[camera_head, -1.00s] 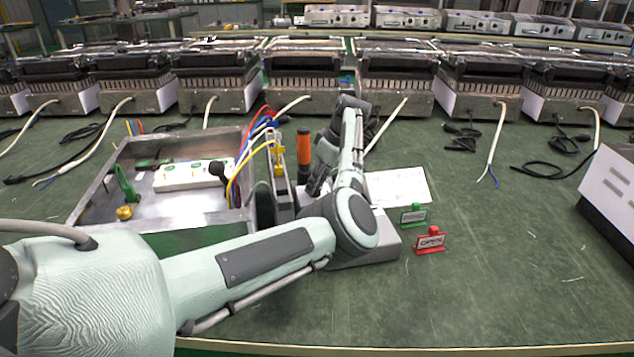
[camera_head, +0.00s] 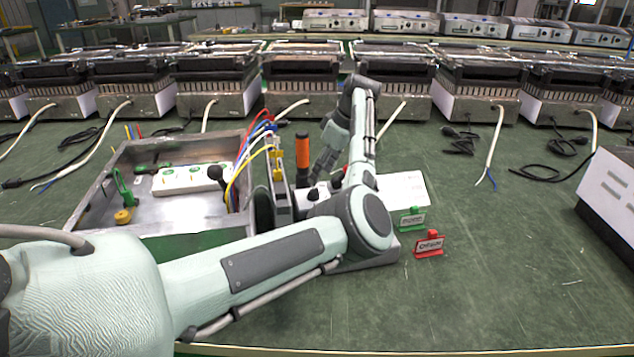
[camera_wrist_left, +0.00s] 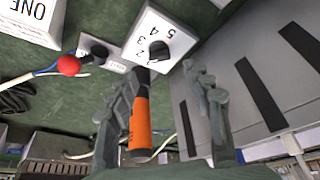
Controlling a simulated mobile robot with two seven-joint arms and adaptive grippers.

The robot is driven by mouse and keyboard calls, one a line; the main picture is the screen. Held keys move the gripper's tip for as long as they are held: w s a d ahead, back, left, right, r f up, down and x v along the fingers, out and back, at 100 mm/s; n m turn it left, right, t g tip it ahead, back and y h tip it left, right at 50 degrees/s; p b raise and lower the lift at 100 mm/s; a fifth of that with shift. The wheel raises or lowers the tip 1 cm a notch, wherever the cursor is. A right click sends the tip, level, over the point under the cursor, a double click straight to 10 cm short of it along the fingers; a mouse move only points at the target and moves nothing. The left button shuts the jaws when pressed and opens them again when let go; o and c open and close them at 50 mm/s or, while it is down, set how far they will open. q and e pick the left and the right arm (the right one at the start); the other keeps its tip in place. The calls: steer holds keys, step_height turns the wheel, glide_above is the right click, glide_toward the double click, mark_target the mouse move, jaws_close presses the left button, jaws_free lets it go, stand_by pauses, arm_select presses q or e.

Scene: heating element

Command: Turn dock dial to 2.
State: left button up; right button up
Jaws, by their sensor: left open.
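The dock dial (camera_wrist_left: 158,50) is a dark knob on a white plate (camera_wrist_left: 140,32) with numbers, among them 3, 4 and 5, in the left wrist view. Which number it points at I cannot tell. My left gripper (camera_wrist_left: 161,78) is open and empty, its fingertips just short of the dial and apart from it. My right gripper does not show.
An orange-handled tool (camera_head: 303,150) stands upright close to the gripper. A metal tray (camera_head: 92,190) with a power strip (camera_head: 186,179) lies left. The bench at the right front is clear.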

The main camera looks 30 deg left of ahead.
arm_select(q)
steer(key=v, duration=0.6)
stand_by(0.4)
